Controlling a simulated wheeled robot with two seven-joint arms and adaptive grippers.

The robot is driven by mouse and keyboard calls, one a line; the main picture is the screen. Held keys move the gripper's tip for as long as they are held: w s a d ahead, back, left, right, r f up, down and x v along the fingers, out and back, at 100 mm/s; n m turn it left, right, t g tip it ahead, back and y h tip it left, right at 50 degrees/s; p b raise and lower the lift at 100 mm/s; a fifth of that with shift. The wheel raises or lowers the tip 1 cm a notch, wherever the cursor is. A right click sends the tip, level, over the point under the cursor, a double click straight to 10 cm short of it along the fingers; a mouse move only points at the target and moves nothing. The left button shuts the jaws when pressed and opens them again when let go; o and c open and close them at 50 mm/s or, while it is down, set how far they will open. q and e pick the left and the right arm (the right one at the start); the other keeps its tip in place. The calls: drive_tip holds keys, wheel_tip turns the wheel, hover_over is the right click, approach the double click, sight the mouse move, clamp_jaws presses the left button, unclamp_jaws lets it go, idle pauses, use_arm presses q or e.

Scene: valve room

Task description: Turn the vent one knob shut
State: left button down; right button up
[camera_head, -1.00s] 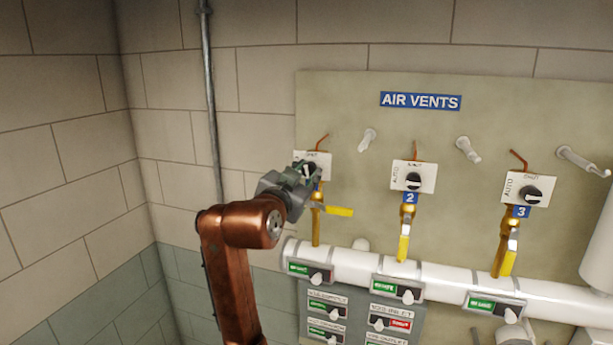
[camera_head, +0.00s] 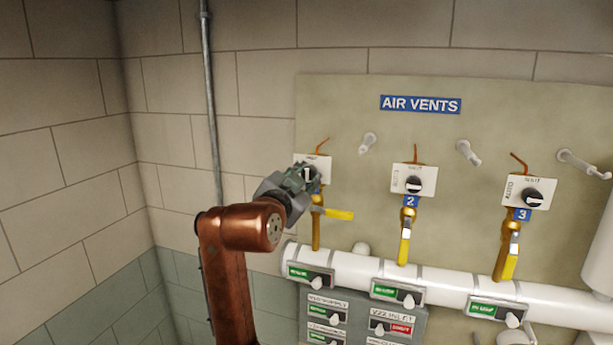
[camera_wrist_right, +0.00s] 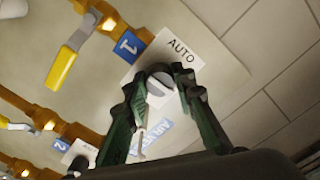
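The vent one knob (camera_wrist_right: 160,84) is round and dark with a pale pointer bar. It sits on a white plate (camera_wrist_right: 190,50) marked AUTO, beside a blue "1" tag (camera_wrist_right: 128,45). My right gripper (camera_wrist_right: 161,78) has its green fingers on either side of the knob. Whether they press on it I cannot tell. In the head view, the gripper (camera_head: 310,177) covers much of the knob and plate, and the pale bar shows roughly upright. My left gripper is not in view.
Vent two's knob (camera_head: 413,185) and vent three's knob (camera_head: 532,197) are to the right. A yellow valve handle (camera_head: 339,214) sticks out just below the gripper. A white pipe (camera_head: 350,266) runs lower down. Pegs (camera_head: 369,143) project from the panel. The left wall is bare.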

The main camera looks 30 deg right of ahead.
drive_tip(key=o, duration=0.5)
drive_tip(key=v, duration=1.2)
drive_tip(key=shift+s, duration=0.1)
